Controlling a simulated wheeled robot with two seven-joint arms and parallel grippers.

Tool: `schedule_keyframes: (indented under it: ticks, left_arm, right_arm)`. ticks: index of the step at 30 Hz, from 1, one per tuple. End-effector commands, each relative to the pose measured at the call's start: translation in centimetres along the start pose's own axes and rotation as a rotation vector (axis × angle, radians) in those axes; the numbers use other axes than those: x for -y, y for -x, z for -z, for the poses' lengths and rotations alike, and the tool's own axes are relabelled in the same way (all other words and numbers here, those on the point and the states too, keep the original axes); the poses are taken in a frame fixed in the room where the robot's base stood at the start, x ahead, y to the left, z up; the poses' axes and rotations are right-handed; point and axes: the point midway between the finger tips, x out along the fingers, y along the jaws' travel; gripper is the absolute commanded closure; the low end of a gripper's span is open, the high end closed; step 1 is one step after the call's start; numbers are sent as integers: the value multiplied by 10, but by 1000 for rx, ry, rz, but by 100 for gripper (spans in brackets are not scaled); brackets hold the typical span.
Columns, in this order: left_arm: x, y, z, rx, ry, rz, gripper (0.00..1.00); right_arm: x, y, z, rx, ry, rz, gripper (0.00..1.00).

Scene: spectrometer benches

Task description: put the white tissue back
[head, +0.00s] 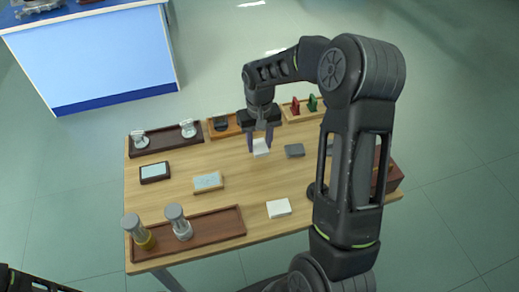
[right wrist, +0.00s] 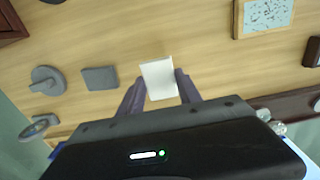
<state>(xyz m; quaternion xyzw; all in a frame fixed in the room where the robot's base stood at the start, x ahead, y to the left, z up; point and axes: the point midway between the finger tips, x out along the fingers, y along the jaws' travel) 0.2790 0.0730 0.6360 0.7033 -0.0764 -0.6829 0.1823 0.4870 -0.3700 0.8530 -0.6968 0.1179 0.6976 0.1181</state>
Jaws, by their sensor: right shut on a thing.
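A small white tissue (head: 261,149) is between the fingers of my right gripper (head: 261,142), over the back middle of the wooden table. In the right wrist view the tissue (right wrist: 158,78) shows as a pale rectangle, with a finger of the gripper (right wrist: 160,88) on each side. The gripper is shut on it. I cannot tell how far it is above the table. A second white square (head: 278,208) lies flat near the table's front edge. My left gripper is not visible.
A grey block (head: 294,150) lies just right of the tissue. A speckled pale-blue pad on a wooden base (head: 208,181) and a dark framed plate (head: 155,172) lie left. A brown tray (head: 216,228) holds two capped cylinders. A dark tray (head: 164,145) and orange-brown trays (head: 289,116) line the back.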

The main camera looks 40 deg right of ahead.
Motion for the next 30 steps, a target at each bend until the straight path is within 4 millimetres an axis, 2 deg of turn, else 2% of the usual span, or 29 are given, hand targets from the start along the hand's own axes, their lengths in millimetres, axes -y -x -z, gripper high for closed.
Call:
schedule_keyframes:
  ticks: [8, 18, 29, 30]
  left_arm:
    - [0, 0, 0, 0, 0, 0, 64]
    - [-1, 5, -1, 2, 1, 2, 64]
    - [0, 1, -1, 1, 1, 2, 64]
    - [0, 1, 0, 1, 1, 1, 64]
  right_arm:
    - [0, -1, 0, 0, 0, 0, 92]
    - [0, -37, -1, 2, 0, 0, 92]
    - [0, -42, 0, 0, 0, 0, 92]
    - [0, -42, 0, 0, 0, 0, 58]
